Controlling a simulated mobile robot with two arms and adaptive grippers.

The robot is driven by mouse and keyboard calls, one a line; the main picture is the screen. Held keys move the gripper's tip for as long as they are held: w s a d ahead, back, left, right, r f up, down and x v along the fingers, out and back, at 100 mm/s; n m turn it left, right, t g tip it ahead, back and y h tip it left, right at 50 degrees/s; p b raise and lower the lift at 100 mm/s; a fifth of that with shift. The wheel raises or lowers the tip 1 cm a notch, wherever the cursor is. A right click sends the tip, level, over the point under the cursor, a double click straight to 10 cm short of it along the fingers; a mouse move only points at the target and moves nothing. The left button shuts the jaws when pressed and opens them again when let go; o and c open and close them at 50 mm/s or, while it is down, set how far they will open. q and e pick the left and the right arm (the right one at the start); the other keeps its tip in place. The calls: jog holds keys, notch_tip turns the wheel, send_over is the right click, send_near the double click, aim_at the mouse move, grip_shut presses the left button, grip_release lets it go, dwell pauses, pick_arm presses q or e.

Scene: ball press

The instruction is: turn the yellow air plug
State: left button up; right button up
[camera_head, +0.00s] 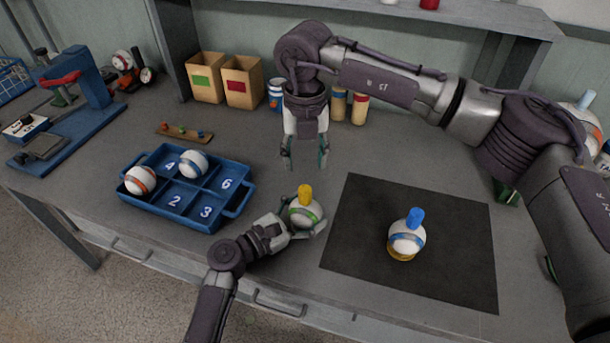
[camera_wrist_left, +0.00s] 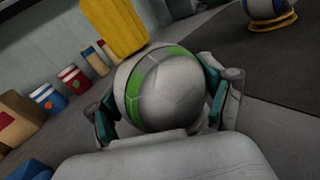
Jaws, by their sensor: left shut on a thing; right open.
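The yellow air plug (camera_head: 305,194) stands on top of a white ball with a green stripe (camera_head: 304,213).
A blue numbered tray (camera_head: 238,167) holds an orange-striped ball (camera_head: 140,180) and a blue-striped ball (camera_head: 193,164). A ball with a blue plug (camera_head: 406,238) stands on the black mat (camera_head: 460,270). A blue press (camera_head: 88,85) is at the far left.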

pick_arm(q)
jog(key=shift+r, duration=0.1)
pick_arm(e)
jog(key=shift+r, duration=1.6)
pick_arm(q)
jog(key=o, duration=1.1)
jog(key=shift+c, duration=0.2)
